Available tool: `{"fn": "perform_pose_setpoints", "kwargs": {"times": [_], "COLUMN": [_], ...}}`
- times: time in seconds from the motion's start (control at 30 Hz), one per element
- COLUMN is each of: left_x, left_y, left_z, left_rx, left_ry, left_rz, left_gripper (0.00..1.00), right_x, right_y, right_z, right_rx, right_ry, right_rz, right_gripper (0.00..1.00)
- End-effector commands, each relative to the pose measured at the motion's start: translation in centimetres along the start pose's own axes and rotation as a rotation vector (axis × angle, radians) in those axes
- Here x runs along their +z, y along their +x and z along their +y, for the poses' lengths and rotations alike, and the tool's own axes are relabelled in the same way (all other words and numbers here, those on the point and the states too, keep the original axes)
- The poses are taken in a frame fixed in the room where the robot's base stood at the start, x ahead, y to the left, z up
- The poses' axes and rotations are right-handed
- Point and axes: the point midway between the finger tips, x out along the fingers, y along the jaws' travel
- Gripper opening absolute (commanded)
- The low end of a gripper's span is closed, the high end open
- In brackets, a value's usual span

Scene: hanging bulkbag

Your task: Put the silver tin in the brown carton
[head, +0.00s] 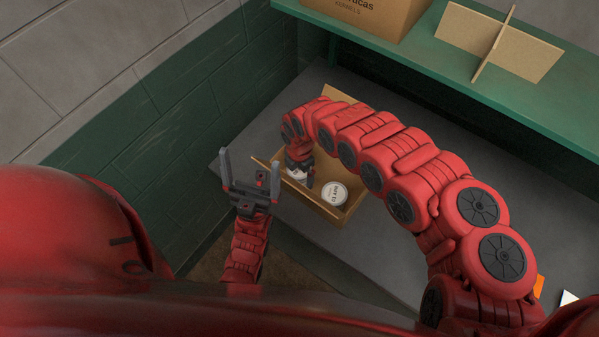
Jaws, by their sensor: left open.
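The open brown carton (328,215) stands on the dark grey worktop, with flaps spread. A round tin with a pale, printed lid (335,193) sits upright inside it. A second pale tin (297,174) shows in part at the carton's left side, under my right gripper (303,170). I cannot tell which of them is the silver tin. My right arm reaches over the carton from the right, and its gripper points down at the second tin; its fingers are mostly hidden. My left gripper (250,162) is open and empty, left of the carton, fingers pointing up.
A green shelf (400,62) runs above the back of the worktop (376,250). It bears a printed carton (365,12) and a crossed cardboard divider (492,45). A green and grey block wall (160,120) closes the left side. Orange and white items lie at lower right.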

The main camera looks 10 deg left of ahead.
Motion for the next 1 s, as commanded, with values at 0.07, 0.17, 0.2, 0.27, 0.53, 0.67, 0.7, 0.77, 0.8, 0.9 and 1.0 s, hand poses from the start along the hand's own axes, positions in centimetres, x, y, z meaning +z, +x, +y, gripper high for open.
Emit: {"fn": "perform_pose_setpoints", "kwargs": {"times": [0.07,0.17,0.2,0.27,0.53,0.67,0.7,0.77,0.8,0.9,1.0], "left_x": [-0.3,-0.6,-0.7,-0.9,-1.0,-1.0,-1.0,-1.0,-1.0,-1.0,-1.0], "left_y": [1.5,3.4,4.2,5.3,5.7,5.7,5.7,5.7,5.7,5.7,5.7], "left_z": [-0.1,-0.2,-0.2,-0.3,-0.3,-0.3,-0.3,-0.3,-0.3,-0.3,-0.3], "left_rx": [0.0,0.0,0.0,0.0,0.0,0.0,0.0,0.0,0.0,0.0,0.0], "left_ry": [0.0,0.0,0.0,0.0,0.0,0.0,0.0,0.0,0.0,0.0,0.0], "left_rz": [0.0,0.0,0.0,0.0,0.0,0.0,0.0,0.0,0.0,0.0,0.0], "left_gripper": [1.0,1.0,1.0,1.0,1.0,1.0,1.0,1.0,1.0,1.0,1.0], "right_x": [0.1,0.1,0.1,0.1,0.3,0.1,0.1,0.1,0.0,0.0,0.0], "right_y": [-1.8,-4.1,-5.1,-6.5,-10.7,-11.7,-11.9,-12.0,-12.0,-12.0,-12.0], "right_z": [0.0,0.0,0.1,0.1,0.1,0.0,0.0,0.0,0.0,0.0,0.0], "right_rx": [0.001,0.001,0.002,0.002,0.004,0.002,0.001,0.001,0.001,0.0,0.0], "right_ry": [0.001,0.002,0.001,0.001,0.003,0.002,0.002,0.001,0.001,0.001,0.001], "right_rz": [-0.001,-0.001,-0.001,-0.001,-0.003,-0.001,-0.001,-0.001,0.0,0.0,0.0], "right_gripper": [1.0,1.0,1.0,1.0,1.0,1.0,1.0,1.0,1.0,1.0,1.0]}}
